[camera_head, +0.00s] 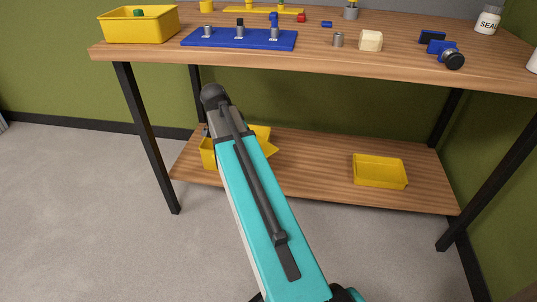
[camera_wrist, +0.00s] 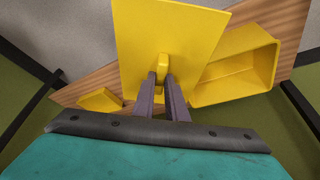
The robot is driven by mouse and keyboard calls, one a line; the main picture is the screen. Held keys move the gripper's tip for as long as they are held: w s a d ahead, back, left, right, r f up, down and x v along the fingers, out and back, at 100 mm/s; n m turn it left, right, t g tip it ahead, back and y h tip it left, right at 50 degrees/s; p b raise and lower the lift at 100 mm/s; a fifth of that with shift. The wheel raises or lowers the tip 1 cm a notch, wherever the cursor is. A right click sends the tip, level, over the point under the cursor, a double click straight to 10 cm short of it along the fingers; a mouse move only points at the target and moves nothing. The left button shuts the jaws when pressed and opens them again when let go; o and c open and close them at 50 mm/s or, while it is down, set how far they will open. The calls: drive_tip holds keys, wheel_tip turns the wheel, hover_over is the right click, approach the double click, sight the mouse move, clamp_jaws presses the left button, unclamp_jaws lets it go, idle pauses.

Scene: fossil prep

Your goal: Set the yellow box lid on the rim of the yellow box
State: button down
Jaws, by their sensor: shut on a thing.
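My gripper (camera_wrist: 162,90) is shut on the small knob of the yellow box lid (camera_wrist: 140,35), a flat yellow plate that also shows tilted behind my arm in the head view (camera_head: 264,137). In the head view my arm hides the gripper. The open yellow box (camera_wrist: 266,65) is beside the lid, on the right in the wrist view. It appears on the lower shelf in the head view (camera_head: 207,155), largely hidden by my arm. The lid overlaps the near part of the box in the wrist picture; whether they touch I cannot tell.
A shallow yellow tray (camera_head: 380,172) sits on the right of the lower shelf (camera_head: 315,180). The tabletop (camera_head: 330,62) above carries another yellow box (camera_head: 140,28), a blue rack (camera_head: 240,40) and small parts. Table legs (camera_head: 150,140) flank the shelf.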

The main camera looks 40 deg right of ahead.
drive_tip(key=w+a+r+n+t+y, duration=0.25)
drive_tip(key=a+r+n, duration=0.5)
drive_tip(key=a, duration=0.65)
drive_tip(key=w+a+r+n+t+y, duration=0.15)
drive_tip(key=w+a+r+n, duration=0.25)
drive_tip(key=a+r+n, duration=0.65)
drive_tip(key=s+a+r+p, duration=0.1)
drive_tip(key=a+r+p, duration=0.1)
drive_tip(key=r+p, duration=0.8)
drive_tip(key=s+a+r+p, duration=0.1)
drive_tip(key=a+r+p, duration=0.1)
drive_tip(key=r+p, duration=0.8)
drive_tip(key=p, duration=0.8)
drive_tip(key=shift+r+m, duration=0.3)
drive_tip(key=shift+r, duration=0.1)
